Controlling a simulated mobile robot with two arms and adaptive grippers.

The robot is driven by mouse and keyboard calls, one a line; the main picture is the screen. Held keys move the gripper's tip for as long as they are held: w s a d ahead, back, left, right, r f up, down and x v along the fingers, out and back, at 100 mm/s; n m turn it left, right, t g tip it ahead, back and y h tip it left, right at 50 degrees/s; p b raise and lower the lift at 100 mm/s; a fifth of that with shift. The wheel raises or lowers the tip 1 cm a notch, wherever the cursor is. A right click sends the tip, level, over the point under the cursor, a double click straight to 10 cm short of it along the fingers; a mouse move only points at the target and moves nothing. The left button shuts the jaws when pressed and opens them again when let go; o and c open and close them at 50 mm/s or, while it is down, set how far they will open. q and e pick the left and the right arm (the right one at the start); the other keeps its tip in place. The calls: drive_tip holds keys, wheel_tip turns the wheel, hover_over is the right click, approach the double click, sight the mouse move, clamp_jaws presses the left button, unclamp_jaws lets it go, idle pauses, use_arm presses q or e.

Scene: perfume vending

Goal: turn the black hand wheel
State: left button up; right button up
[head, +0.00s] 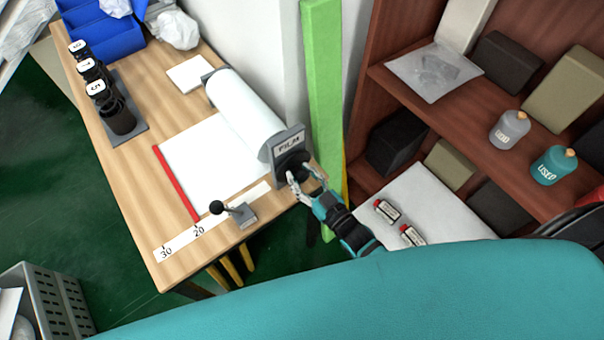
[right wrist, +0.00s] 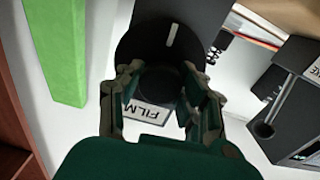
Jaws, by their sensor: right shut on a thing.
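The black hand wheel (head: 291,159) sits on the end of the film roll holder, under the FILM label (head: 290,144), at the right edge of the wooden table. In the right wrist view the round black wheel (right wrist: 140,48) carries a pale stripe. My right gripper (head: 300,174) comes from the lower right and is shut on the wheel. In the right wrist view its two fingers (right wrist: 161,80) lie on either side of the dark centre piece. The fingers hide part of the wheel. My left gripper is not in view.
The white film roll (head: 243,112) and its drawn-out sheet lie on the table (head: 150,200). A small lever (head: 236,211) stands near the front edge. A green post (head: 322,100) and a brown shelf (head: 470,95) stand close on the right.

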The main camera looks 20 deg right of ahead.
drive_tip(key=shift+s+f+m, duration=0.1)
drive_tip(key=shift+f+m, duration=0.05)
drive_tip(key=shift+m, duration=0.95)
drive_tip(key=o, duration=1.2)
drive_tip(key=v, duration=1.2)
